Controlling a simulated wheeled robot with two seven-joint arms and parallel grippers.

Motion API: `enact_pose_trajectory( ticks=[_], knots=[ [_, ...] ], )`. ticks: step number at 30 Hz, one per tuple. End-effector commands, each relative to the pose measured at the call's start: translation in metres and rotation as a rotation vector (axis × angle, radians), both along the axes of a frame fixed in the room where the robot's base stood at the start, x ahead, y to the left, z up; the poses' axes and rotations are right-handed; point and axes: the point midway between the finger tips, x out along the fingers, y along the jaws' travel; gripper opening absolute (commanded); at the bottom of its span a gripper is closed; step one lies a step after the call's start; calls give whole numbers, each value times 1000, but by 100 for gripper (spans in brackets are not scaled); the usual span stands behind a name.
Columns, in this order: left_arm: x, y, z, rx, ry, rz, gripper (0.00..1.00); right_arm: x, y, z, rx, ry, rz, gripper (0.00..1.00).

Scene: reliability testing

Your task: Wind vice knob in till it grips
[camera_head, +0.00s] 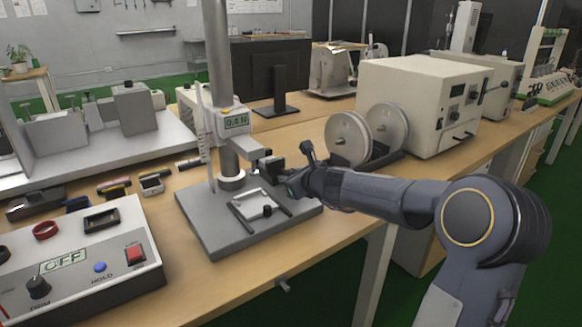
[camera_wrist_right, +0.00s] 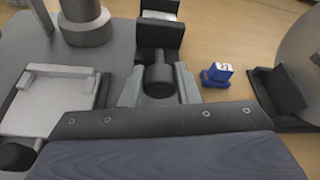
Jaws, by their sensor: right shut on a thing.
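The vice appears as a small dark block (camera_head: 270,166) beside the test stand's column in the head view. In the right wrist view the black vice block (camera_wrist_right: 160,36) has a pale strip at its far end. A dark grey cylindrical knob (camera_wrist_right: 158,76) projects from it towards my wrist. My right gripper (camera_head: 290,180) reaches in from the right. In the right wrist view its two grey fingers (camera_wrist_right: 159,88) stand either side of the knob, shut on it. The knob's near end is partly hidden by the gripper body. My left gripper is not in view.
The stand's grey base plate (camera_head: 207,221) carries a white frame (camera_head: 240,211) with a small black knob (camera_head: 267,210). Two reels (camera_head: 349,138) stand to the right. A control box (camera_head: 90,270) is at front left. A small blue item (camera_wrist_right: 217,74) lies near the vice.

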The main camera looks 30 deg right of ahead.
Motion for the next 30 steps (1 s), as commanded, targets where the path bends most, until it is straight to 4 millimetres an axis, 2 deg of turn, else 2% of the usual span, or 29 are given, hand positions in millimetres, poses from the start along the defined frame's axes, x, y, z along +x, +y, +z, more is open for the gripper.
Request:
enact_pose_trajectory(
  ticks=[1,3,21,30],
  knots=[
    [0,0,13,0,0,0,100,0,0,4,45,8,1,6],
    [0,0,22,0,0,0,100,0,-1,4,112,14,0,6],
    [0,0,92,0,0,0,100,0,-1,4,676,57,-1,6],
    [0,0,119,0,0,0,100,0,-1,2,899,74,0,6]
  ],
)
